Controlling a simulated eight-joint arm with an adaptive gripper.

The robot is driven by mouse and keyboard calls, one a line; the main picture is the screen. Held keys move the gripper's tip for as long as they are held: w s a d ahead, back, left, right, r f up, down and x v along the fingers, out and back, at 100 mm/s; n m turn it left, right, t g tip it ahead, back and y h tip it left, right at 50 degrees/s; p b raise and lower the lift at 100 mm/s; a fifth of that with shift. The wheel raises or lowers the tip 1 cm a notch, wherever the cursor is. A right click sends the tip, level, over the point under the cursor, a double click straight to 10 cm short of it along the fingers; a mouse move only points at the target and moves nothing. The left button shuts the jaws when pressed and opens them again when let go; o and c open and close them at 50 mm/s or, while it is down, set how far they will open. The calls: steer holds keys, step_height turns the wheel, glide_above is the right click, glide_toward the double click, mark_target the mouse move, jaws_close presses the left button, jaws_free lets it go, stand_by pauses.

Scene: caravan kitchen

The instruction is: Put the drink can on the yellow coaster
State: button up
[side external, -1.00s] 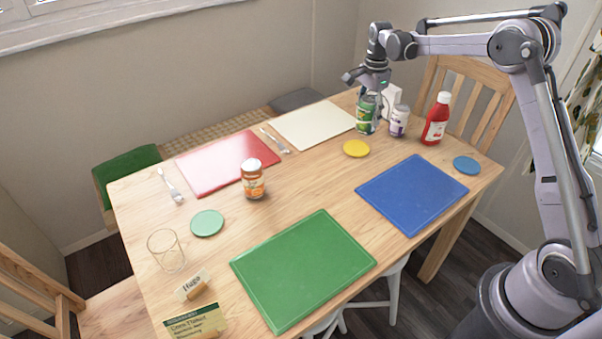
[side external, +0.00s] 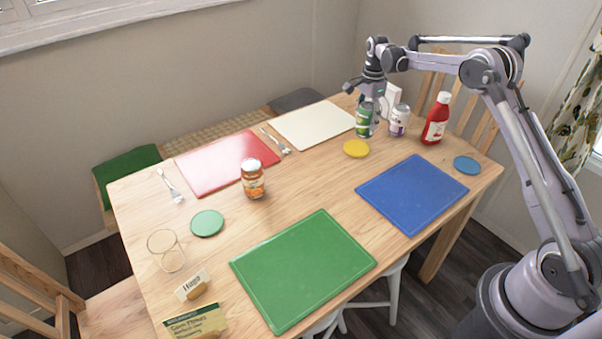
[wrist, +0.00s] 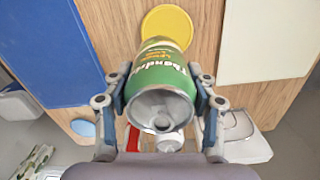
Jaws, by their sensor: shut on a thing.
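The drink can (side external: 364,121) is green with a silver top, near the far right of the table. My gripper (side external: 371,112) is shut on it from above; the fingers (wrist: 160,103) sit on either side of the can (wrist: 163,68) in the wrist view. The can looks about upright; I cannot tell if its base touches the table. The yellow coaster (side external: 356,148) lies flat and bare just in front of the can. It also shows beyond the can in the wrist view (wrist: 167,22), partly hidden by it.
A cream mat (side external: 312,125) lies left, a blue mat (side external: 412,193) in front. Bare wood surrounds the coaster.

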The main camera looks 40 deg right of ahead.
mark_target(359, 130)
steer(key=shift+w+a+f, duration=0.6)
steer(key=shift+w, duration=0.05)
steer(key=shift+f, duration=1.9)
steer(key=shift+f, duration=0.1)
steer(key=o, duration=1.4)
